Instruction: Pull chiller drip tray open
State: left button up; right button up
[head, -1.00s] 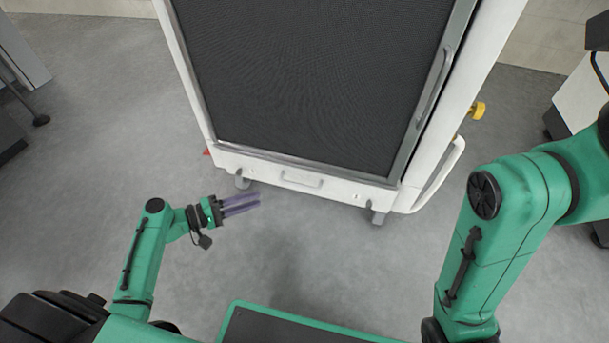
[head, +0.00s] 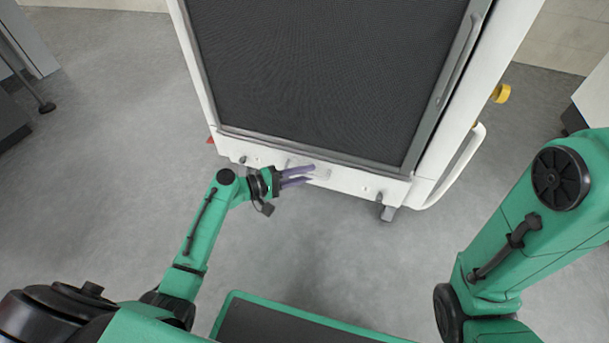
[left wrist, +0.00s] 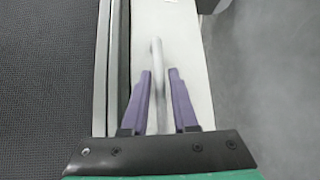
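The chiller (head: 310,75) is a white cabinet with a large dark mesh panel. Its drip tray (head: 352,184) is the white strip along the bottom front, flush with the cabinet. My left gripper (head: 312,173) is at the middle of this strip and partly covers the tray handle. In the left wrist view, the pale bar handle (left wrist: 156,50) runs between the two purple fingers of the left gripper (left wrist: 160,72). The fingers are apart, one on each side of the bar, with gaps visible. My right arm shows at the right, but its gripper is out of view.
A tall handle (head: 458,62) runs along the mesh panel's right edge. A white side rail (head: 462,170) and a yellow knob (head: 501,93) are on the cabinet's right. Casters (head: 387,212) stand below. The grey floor in front is clear.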

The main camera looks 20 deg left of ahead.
pick_arm(q)
grip_shut()
dwell(1.3)
